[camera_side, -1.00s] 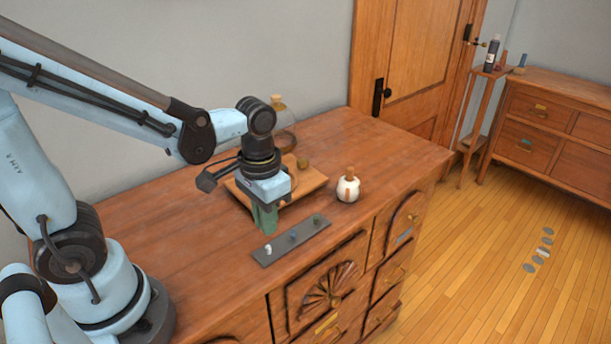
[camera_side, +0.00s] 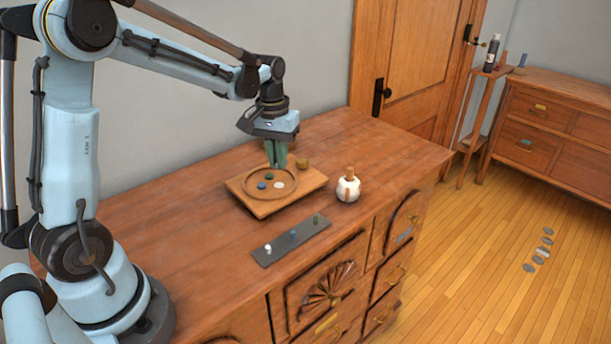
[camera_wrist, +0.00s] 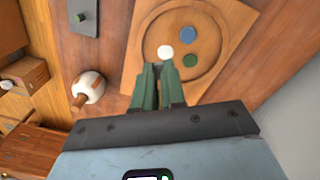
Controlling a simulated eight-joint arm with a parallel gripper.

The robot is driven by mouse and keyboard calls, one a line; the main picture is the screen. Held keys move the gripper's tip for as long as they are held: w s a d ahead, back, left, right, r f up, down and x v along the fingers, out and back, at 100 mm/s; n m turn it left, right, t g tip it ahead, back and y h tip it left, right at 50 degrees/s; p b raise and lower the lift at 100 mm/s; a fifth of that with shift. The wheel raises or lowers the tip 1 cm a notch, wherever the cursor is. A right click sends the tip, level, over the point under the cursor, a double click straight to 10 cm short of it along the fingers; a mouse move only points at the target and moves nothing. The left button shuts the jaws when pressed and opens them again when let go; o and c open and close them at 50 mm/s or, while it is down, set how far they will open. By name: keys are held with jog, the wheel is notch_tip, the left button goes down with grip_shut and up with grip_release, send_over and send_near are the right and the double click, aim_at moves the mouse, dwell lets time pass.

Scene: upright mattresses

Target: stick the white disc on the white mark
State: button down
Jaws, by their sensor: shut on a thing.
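A white disc (camera_side: 278,185) lies flat inside the round rim of the wooden tray (camera_side: 303,188), beside a blue disc (camera_side: 262,185) and a green disc (camera_side: 269,176). In the wrist view the white disc (camera_wrist: 165,51) shows just beyond my fingertips. A grey strip (camera_side: 262,257) in front of the tray carries small white (camera_side: 268,248), blue and green pieces in a row. I cannot tell which white spot is the mark. My gripper (camera_side: 276,166) points down above the tray's back part. Its green fingers (camera_wrist: 158,66) are close together; what they hold is hidden.
A white jar with a wooden stopper (camera_side: 348,188) stands right of the tray. The cabinet top (camera_side: 190,230) is clear on the left. The wall is close behind.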

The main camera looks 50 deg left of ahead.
aim_at(279, 185)
jog(key=shift+w+a, duration=0.2)
jog(key=shift+a, duration=0.25)
jog(key=shift+f+n, duration=0.15)
jog(key=shift+n, duration=0.15)
jog(key=shift+d+f, duration=0.1)
jog(key=shift+f, duration=2.2)
jog(key=shift+f, duration=0.4)
jog(key=c, duration=1.5)
grip_release()
